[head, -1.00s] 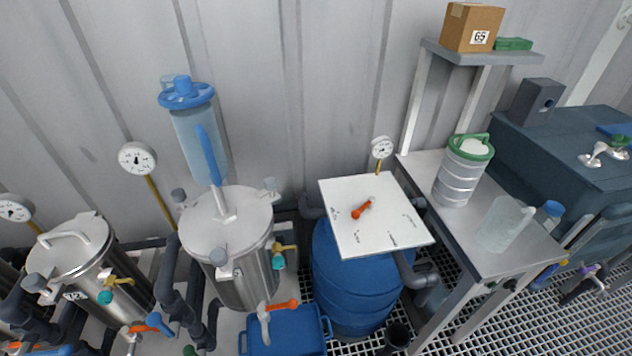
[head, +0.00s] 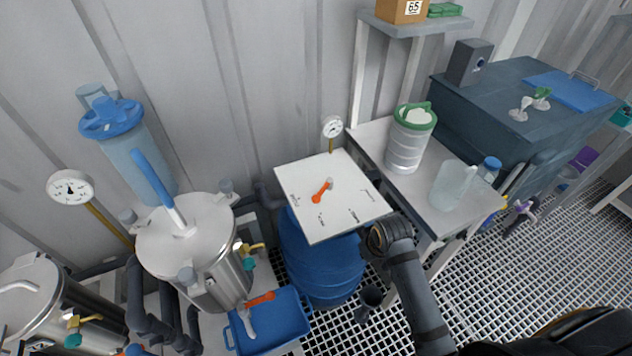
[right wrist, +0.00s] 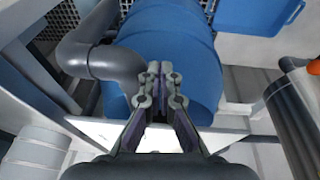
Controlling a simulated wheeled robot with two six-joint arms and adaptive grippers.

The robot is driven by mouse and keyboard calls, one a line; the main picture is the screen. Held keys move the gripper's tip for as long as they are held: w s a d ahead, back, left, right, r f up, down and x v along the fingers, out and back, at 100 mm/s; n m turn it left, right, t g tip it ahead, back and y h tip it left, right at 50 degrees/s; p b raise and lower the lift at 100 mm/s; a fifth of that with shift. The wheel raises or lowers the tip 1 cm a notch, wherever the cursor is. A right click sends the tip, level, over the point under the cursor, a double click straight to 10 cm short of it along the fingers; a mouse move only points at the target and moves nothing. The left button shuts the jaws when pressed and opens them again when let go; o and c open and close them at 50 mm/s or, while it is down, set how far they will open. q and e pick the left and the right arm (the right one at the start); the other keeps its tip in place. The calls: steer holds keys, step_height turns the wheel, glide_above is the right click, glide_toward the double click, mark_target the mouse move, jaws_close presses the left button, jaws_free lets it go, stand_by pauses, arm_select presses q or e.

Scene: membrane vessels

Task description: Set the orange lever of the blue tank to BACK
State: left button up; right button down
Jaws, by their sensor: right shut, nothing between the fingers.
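The blue tank (head: 318,268) stands at mid-picture in the head view under a tilted-looking white panel (head: 352,205). The orange lever (head: 321,192) sits on the panel, its handle pointing toward the lower left from a grey pivot. Small dark labels surround it, too small to read. My right arm reaches in from the lower right, its wrist end beside the panel's front right corner, apart from the lever. In the right wrist view my right gripper (right wrist: 159,75) is shut and empty in front of the blue tank (right wrist: 175,35). My left gripper is not in view.
A steel tank (head: 190,245) and blue box (head: 270,322) with another orange handle stand left. A grey bench (head: 385,140) at right holds a green-lidded canister (head: 410,145) and a clear jug (head: 452,187). A grey pipe (right wrist: 95,55) curves beside the tank.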

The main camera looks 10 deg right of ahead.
mark_target(323, 190)
steer(key=w+a+r+n+y, duration=0.2)
steer(key=w+a+r+n, duration=0.25)
steer(key=w+r, duration=0.55)
steer(key=w+a+r+n+y, duration=0.1)
steer(key=w+a+r+n, duration=0.2)
steer(key=w+a+r, duration=0.55)
steer(key=shift+m+g, duration=0.35)
steer(key=shift+g, duration=0.05)
steer(key=w+d+f+p, duration=0.1)
steer(key=f, duration=0.2)
steer(key=w+d+f+p, duration=0.1)
steer(key=f, duration=0.3)
steer(key=d+f+p, duration=0.1)
steer(key=f, duration=0.2)
steer(key=shift+w+d+f, duration=0.15)
steer(key=shift+w+f, duration=0.15)
steer(key=shift+w, duration=0.1)
steer(key=shift+s+d, duration=0.3)
steer(key=shift+s, duration=0.05)
steer(key=shift+f, duration=0.1)
steer(key=shift+w, duration=0.1)
